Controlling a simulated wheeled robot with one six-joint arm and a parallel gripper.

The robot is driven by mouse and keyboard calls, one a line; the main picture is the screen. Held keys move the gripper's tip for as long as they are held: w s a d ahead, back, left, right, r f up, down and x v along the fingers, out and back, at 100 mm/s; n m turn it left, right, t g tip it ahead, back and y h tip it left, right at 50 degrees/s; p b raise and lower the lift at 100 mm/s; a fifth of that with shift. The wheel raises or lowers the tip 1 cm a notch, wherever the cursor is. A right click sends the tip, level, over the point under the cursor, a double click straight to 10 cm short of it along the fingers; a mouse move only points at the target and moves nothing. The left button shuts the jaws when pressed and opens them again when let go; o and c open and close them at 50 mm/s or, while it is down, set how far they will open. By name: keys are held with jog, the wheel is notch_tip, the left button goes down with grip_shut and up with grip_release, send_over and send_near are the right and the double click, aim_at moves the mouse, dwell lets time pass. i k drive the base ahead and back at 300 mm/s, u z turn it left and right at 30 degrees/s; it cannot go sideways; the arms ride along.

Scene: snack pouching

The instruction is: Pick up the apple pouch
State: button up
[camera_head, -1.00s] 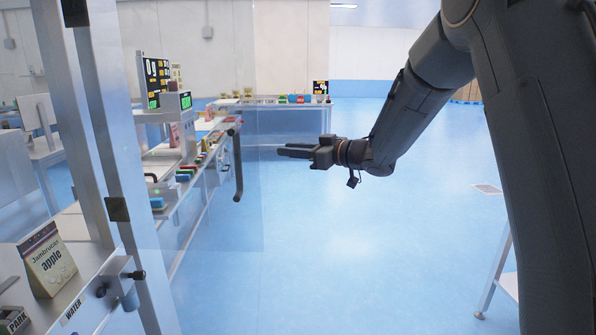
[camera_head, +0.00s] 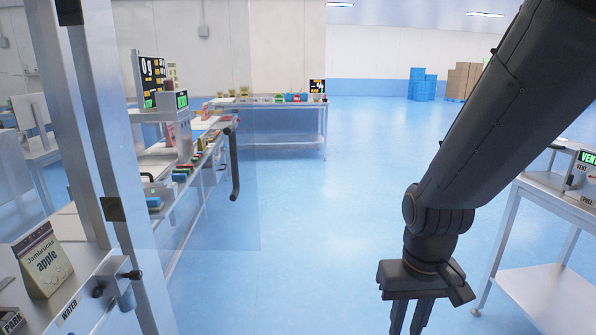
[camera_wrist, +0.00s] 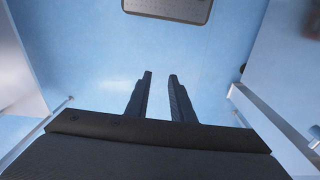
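The apple pouch (camera_head: 44,262) stands upright on the metal bench at the lower left of the head view. My gripper (camera_head: 409,330) is at the lower right of the head view, pointing down over the floor, far to the right of the pouch. Its two fingers stand apart with nothing between them. The wrist view also shows my gripper (camera_wrist: 160,75) open and empty above the blue floor. The pouch is not in the wrist view.
A metal post (camera_head: 100,160) and a clear panel (camera_head: 215,180) stand just right of the pouch. A white table (camera_head: 555,300) stands at right. The blue floor (camera_head: 320,230) between is clear.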

aim_at(43, 266)
jog(key=i, duration=3.25)
jog(key=u, duration=4.15)
